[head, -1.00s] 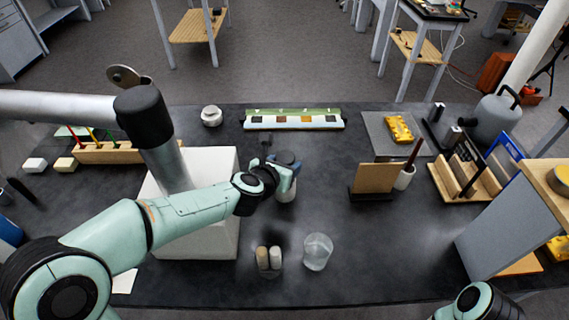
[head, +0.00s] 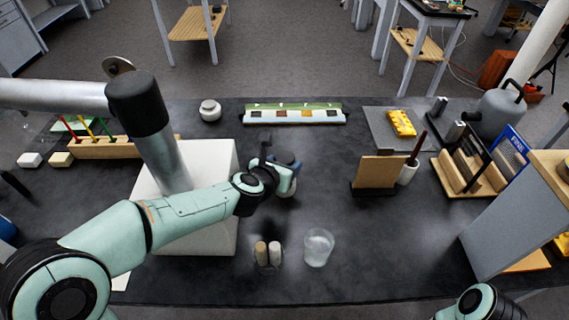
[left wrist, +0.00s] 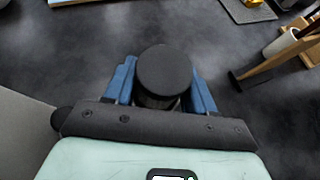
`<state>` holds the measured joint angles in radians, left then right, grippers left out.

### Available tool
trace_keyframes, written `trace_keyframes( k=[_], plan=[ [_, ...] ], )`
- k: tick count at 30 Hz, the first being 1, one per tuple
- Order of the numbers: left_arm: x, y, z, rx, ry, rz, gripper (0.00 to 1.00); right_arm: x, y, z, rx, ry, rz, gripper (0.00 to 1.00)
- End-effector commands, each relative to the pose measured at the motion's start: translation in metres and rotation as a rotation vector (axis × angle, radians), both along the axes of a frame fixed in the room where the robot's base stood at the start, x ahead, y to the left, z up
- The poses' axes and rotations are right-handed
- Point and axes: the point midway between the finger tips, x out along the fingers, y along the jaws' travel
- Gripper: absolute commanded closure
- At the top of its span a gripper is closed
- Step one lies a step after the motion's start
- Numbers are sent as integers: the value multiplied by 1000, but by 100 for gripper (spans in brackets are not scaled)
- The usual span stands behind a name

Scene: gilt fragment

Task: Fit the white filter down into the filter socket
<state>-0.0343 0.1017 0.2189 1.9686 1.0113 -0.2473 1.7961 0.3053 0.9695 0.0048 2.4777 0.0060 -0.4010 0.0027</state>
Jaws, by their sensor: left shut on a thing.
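My left gripper (head: 288,165) is above the middle of the black bench. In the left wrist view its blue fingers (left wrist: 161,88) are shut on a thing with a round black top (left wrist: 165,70). In the head view a little of a pale body (head: 287,188) shows below the gripper; the rest is hidden. I cannot tell whether this is the white filter. I cannot pick out the filter socket with certainty. A dark holder with two beige cylinders (head: 268,252) stands nearer the front, beside a clear cup (head: 318,247). My right gripper is not in view.
A large white block (head: 210,225) stands left of the held thing, partly behind my left arm. A wooden board on a stand (head: 378,172) is to the right. A long strip rack (head: 295,115) and a white jar (head: 210,110) are at the back.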

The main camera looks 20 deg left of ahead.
Motion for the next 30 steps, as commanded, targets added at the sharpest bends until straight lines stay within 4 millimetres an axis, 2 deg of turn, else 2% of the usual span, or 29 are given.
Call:
trace_keyframes(
  k=[6, 7, 9, 20, 30],
  plan=[
    [0, 0, -7, 0, 0, 0, 81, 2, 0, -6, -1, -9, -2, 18],
    [0, 0, -6, 0, 0, 0, 35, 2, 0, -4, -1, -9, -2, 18],
    [0, 0, -6, 0, 1, -1, 15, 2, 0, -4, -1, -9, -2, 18],
    [-4, 1, -2, 0, -1, 0, 15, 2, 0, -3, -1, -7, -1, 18],
    [-50, 9, 26, 0, -2, 1, 15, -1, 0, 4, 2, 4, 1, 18]
  ],
)
